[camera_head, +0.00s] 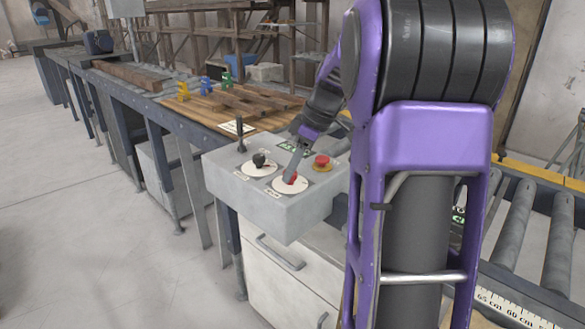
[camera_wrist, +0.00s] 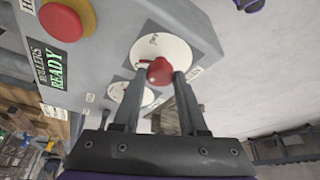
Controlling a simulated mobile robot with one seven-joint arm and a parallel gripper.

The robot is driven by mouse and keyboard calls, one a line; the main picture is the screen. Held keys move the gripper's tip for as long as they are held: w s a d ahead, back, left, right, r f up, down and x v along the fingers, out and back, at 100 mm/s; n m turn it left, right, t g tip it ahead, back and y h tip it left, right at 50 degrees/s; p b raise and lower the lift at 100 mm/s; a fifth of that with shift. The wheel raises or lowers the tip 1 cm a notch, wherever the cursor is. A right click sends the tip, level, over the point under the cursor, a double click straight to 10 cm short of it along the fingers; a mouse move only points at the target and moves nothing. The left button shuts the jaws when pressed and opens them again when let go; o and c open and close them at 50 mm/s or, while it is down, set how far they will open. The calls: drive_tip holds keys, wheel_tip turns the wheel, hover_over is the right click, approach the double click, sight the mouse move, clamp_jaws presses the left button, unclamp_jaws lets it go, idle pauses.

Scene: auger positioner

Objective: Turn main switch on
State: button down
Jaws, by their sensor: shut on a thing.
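The red switch knob (camera_head: 290,178) sits on a round white dial on top of the grey control box (camera_head: 277,215). In the wrist view the red knob (camera_wrist: 160,71) stands in front of its white dial (camera_wrist: 172,47). My gripper (camera_head: 293,171) reaches down to the knob from above. In the wrist view the two fingers of my gripper (camera_wrist: 160,80) stand on either side of the knob and are shut on it. The writing around the dial is too small to read clearly.
Beside it are a black knob (camera_head: 259,160) on another dial, a red button (camera_head: 321,161) on a yellow base and an upright black lever (camera_head: 240,135). A sign reading "ROLLERS READY" (camera_wrist: 58,68) is on the box. Metal rollers (camera_head: 510,220) lie at right.

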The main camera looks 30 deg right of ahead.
drive_tip(key=shift+w+n+g+y+p, duration=0.1)
drive_tip(key=shift+n+g+y+p, duration=0.4)
drive_tip(key=shift+n, duration=1.2)
drive_tip(key=shift+c, duration=2.3)
unclamp_jaws()
drive_tip(key=p+v, duration=0.2)
drive_tip(key=v, duration=1.5)
drive_tip(key=shift+w+r+p, duration=0.2)
drive_tip(key=shift+r+p, duration=0.1)
drive_tip(key=shift+p, duration=0.05)
drive_tip(key=shift+a, duration=0.1)
